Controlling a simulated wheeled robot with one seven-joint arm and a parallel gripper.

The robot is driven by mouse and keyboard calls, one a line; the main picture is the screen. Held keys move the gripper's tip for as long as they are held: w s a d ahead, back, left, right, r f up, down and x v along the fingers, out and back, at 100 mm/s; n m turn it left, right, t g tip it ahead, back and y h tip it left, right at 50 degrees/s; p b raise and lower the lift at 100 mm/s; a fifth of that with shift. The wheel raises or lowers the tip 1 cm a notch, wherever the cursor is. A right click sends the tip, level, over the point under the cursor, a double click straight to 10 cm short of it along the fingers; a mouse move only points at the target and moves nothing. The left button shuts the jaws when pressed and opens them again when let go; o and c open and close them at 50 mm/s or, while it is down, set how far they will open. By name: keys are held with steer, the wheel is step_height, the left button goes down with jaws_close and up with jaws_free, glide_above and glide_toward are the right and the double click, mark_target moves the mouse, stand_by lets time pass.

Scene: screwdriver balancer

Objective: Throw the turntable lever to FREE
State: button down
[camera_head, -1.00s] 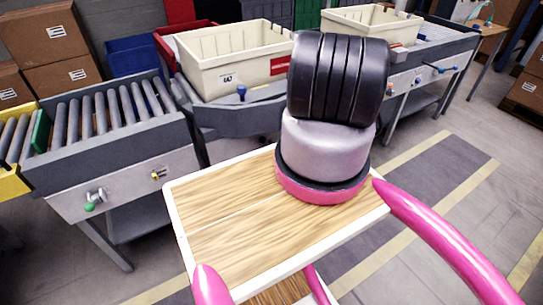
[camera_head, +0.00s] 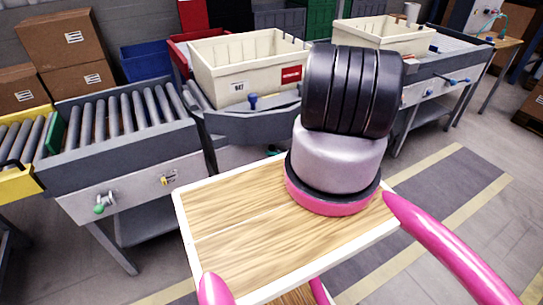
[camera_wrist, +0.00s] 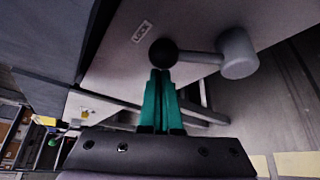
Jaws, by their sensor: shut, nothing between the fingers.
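The turntable lever shows in the wrist view, with a black ball knob (camera_wrist: 163,53), a short grey arm and a round grey hub (camera_wrist: 238,53). It lies nearly level in the picture, with the knob to the left of the hub. A small label reading LOCK (camera_wrist: 142,32) is on the panel just above and left of the knob. My gripper (camera_wrist: 160,73) has green fingers, shut and empty, with their tips just below the knob. I cannot tell whether they touch it. In the head view the lever is not visible. The grey turntable unit (camera_head: 250,125) stands under a cream bin.
Another cream bin (camera_head: 385,38) is at back right. Open floor (camera_head: 455,200) lies at right.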

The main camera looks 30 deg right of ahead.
steer(key=shift+d+r, duration=0.35)
steer(key=shift+d, duration=0.1)
steer(key=shift+d+r, duration=0.35)
steer(key=shift+d, duration=0.1)
steer(key=d+m+y, duration=0.1)
steer(key=d+m, duration=0.1)
steer(key=d, duration=0.6)
steer(key=shift+w+d+r+t, duration=0.2)
steer(key=shift+r+t, duration=0.1)
steer(key=shift+t, duration=0.1)
steer(key=shift+d, duration=0.3)
stand_by(0.5)
